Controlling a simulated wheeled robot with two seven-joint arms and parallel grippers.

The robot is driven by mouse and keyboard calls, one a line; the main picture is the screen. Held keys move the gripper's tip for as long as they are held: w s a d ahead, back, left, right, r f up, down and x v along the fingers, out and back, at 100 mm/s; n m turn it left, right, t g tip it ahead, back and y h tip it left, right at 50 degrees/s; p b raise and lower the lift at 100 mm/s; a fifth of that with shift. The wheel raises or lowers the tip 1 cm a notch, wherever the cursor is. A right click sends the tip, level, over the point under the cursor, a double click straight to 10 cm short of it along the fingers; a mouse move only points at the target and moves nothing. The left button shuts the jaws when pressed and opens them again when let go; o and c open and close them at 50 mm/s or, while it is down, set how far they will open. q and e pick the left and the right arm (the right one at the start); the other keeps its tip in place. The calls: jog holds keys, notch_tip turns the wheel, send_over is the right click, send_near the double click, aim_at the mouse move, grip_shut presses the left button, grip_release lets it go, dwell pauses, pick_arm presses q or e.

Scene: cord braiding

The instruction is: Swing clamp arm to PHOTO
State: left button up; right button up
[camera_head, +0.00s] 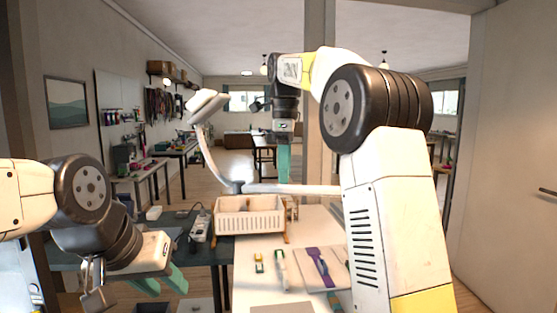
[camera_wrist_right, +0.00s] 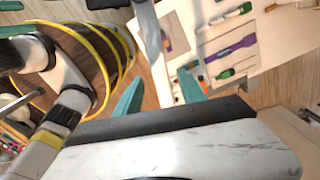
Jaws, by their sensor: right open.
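A pale jointed arm, which looks like the clamp arm (camera_head: 300,189), runs level above the white bench. My left gripper (camera_head: 163,284) is low at the left, fingers apart, away from the arm. No PHOTO marking is readable.
A white slotted basket (camera_head: 250,220) stands on the bench (camera_head: 262,296) under the bar. A purple tool (camera_head: 320,266) and small green-handled tools (camera_head: 281,268) lie in front of it. A post stands behind my right arm.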

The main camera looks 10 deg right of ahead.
notch_tip(320, 180, up, 5)
jog(key=shift+f, duration=0.15)
dwell(0.3)
jog(key=shift+s+d, duration=0.1)
jog(key=shift+d, duration=0.1)
jog(key=s+d+f+n+t+y, duration=0.1)
jog(key=s+d+f+n+t, duration=0.1)
jog(key=s+f+n, duration=0.7)
jog(key=s+d+f+n+t+y, duration=0.1)
jog(key=s+f+n+t, duration=0.3)
jog(key=s+f+n, duration=0.5)
jog(key=s+d+n, duration=0.1)
jog(key=s+n, duration=0.2)
jog(key=s, duration=0.3)
jog(key=shift+s+d, duration=0.2)
jog(key=shift+d, duration=0.1)
